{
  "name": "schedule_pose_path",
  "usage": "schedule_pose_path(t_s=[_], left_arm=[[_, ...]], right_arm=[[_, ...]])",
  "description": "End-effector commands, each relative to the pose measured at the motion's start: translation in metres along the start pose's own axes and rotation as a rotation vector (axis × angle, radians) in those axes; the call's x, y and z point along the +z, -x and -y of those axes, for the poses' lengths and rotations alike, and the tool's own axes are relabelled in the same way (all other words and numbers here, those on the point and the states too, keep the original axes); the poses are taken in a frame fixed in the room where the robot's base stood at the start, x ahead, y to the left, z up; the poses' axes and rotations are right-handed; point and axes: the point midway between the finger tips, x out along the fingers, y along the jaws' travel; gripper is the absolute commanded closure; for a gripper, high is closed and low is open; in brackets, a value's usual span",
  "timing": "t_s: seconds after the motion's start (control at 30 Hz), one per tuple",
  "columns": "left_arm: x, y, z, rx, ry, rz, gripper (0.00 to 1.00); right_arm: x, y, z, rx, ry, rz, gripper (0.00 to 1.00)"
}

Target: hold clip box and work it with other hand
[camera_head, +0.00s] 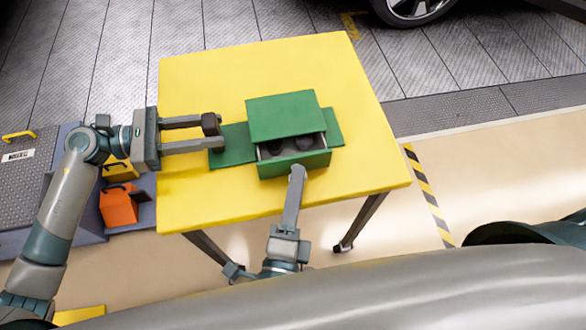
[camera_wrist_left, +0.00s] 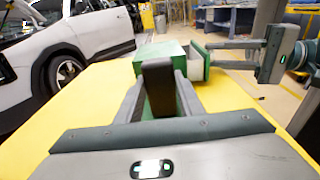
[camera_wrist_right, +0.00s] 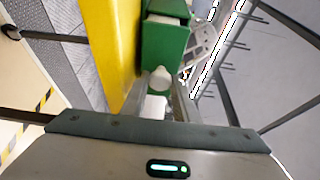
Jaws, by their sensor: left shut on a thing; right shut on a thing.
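The green clip box (camera_head: 285,115) stands on the yellow table, with flat green flanges at its left and right. Its drawer (camera_head: 295,163) is partly open toward me, with dark items inside that I cannot make out. My left gripper (camera_head: 213,133) is shut on a dark upright grip at the left flange; the grip (camera_wrist_left: 158,88) shows between the fingers in the left wrist view. My right gripper (camera_head: 298,172) is at the drawer front, shut on its pale knob (camera_wrist_right: 160,79), which the right wrist view shows between the fingers.
The yellow table (camera_head: 210,80) is clear around the box. An orange box (camera_head: 118,205) and a grey-blue unit stand on the floor at the left. A vehicle wheel (camera_head: 412,8) is beyond the table. Black and yellow tape (camera_head: 428,195) marks the floor at the right.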

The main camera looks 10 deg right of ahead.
Motion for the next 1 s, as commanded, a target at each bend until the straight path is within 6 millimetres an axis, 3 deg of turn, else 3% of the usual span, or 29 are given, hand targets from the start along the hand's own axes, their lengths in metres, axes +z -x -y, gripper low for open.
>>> schedule_pose_path(t_s=[0.23, 0.63, 0.67, 1.0], left_arm=[[0.000, 0.000, 0.000, 0.000, 0.001, 0.000, 0.84], [0.000, 0.000, 0.000, 0.000, 0.001, 0.001, 0.84], [0.000, 0.000, 0.000, 0.000, 0.001, 0.001, 0.84], [0.000, 0.000, 0.000, 0.000, 0.000, 0.000, 0.84]], right_arm=[[-0.012, 0.030, -0.003, 0.008, 0.004, 0.001, 1.00], [-0.014, 0.034, -0.001, 0.003, 0.004, 0.001, 1.00], [-0.014, 0.034, -0.001, 0.003, 0.004, 0.001, 0.66], [-0.014, 0.034, -0.001, 0.001, 0.003, 0.001, 0.65]])
